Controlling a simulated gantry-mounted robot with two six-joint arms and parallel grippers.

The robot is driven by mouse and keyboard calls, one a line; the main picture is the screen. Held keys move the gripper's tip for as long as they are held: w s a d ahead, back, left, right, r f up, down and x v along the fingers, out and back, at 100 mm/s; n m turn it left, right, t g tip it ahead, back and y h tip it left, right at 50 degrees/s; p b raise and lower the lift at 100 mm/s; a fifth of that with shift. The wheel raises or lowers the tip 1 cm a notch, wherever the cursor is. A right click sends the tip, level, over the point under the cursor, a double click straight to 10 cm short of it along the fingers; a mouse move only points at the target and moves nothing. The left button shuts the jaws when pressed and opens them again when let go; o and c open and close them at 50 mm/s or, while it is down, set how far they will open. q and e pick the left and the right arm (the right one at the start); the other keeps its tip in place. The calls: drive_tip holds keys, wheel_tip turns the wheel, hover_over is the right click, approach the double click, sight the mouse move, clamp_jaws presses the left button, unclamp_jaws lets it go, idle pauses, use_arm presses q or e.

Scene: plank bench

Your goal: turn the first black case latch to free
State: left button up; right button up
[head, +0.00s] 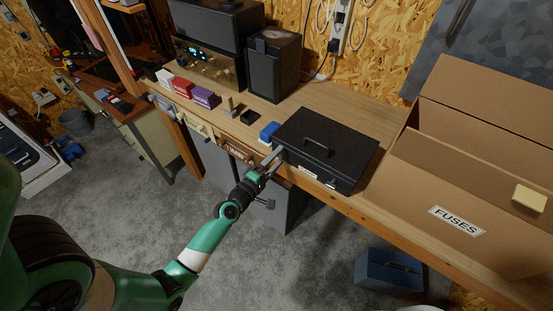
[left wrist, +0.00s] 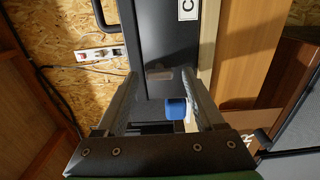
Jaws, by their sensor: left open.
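The black case (head: 328,140) lies shut on the plank bench, its handle (head: 318,146) on the lid. The case also fills the upper middle of the left wrist view (left wrist: 165,30). My left gripper (head: 276,155) is open at the left front corner of the case. In the left wrist view, a small dull metallic patch (left wrist: 160,73), likely a latch, shows between the two fingertips. I cannot tell whether the fingers touch it, nor how it is turned. A second small fitting (head: 331,183) is on the front face. My right gripper is not in view.
A blue object (head: 269,131) stands just left of the case. A large cardboard box (head: 440,180) labelled FUSES stands to the right. A black speaker (head: 275,65) and small boxes (head: 205,96) are further back and left. A blue toolbox (head: 390,270) is on the floor.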

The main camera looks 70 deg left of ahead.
use_arm(q)
drive_tip(key=b+v, duration=0.2)
drive_tip(key=v, duration=0.9)
drive_tip(key=shift+s+d, duration=0.15)
drive_tip(key=shift+s, duration=0.15)
